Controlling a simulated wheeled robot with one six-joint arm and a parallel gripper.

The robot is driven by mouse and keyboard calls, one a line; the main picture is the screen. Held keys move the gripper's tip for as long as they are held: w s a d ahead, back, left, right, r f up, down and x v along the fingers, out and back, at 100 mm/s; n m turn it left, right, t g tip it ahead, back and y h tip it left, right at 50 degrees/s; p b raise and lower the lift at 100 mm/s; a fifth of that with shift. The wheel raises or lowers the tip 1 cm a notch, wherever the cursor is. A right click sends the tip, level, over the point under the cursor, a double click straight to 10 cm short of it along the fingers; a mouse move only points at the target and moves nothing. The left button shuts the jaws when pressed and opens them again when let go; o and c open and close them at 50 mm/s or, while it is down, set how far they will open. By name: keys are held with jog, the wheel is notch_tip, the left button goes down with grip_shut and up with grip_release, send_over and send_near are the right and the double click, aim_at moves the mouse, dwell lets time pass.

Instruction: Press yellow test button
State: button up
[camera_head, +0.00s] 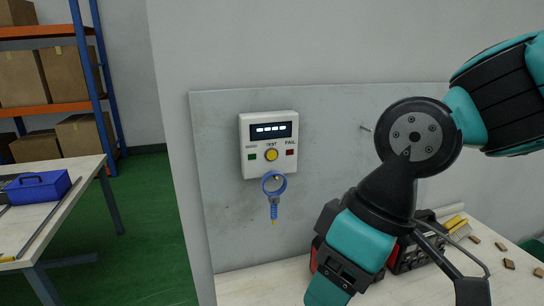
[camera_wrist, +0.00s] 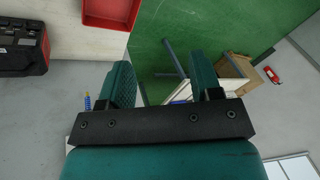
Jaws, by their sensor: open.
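A white test box (camera_head: 268,130) is fixed to a grey wall panel in the head view. It has a lit display at the top. The round yellow test button (camera_head: 271,155) sits at its lower middle, between a small green square and a small red square marked FAIL. My arm is to the right of the box. My gripper (camera_wrist: 162,80) shows in the wrist view with its two teal fingers apart and nothing between them. It is not clearly seen in the head view. The yellow button cannot be made out in the wrist view.
A blue ring with a coiled cord (camera_head: 273,190) hangs just below the button. A pin (camera_head: 365,129) sticks out of the panel. A bench (camera_head: 250,287) below holds a black-and-red case (camera_wrist: 22,45) and a brush. A red tray (camera_wrist: 107,12) shows in the wrist view.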

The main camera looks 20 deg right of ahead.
grip_shut()
dwell(1.6)
